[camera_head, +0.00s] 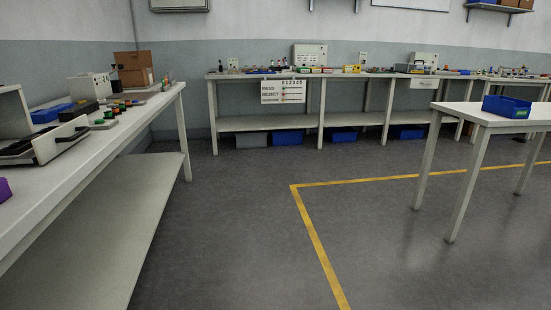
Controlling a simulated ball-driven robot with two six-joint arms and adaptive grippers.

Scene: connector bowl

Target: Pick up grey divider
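I cannot pick out a grey divider for certain in the head view; the small parts on the benches are too far away to tell. Neither of my grippers is in view. The left bench (112,150) carries a black and white tray-like device (45,140), a black box (79,111), a blue bin (51,113) and small round green and orange parts. The back bench (265,75) carries many small coloured parts, also too small to name.
A table (507,120) with a blue bin (506,107) stands at the right. Grey (251,139) and blue (287,138) bins sit under the back bench. A yellow line (316,240) marks the floor. The grey floor (230,230) between the benches is clear.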

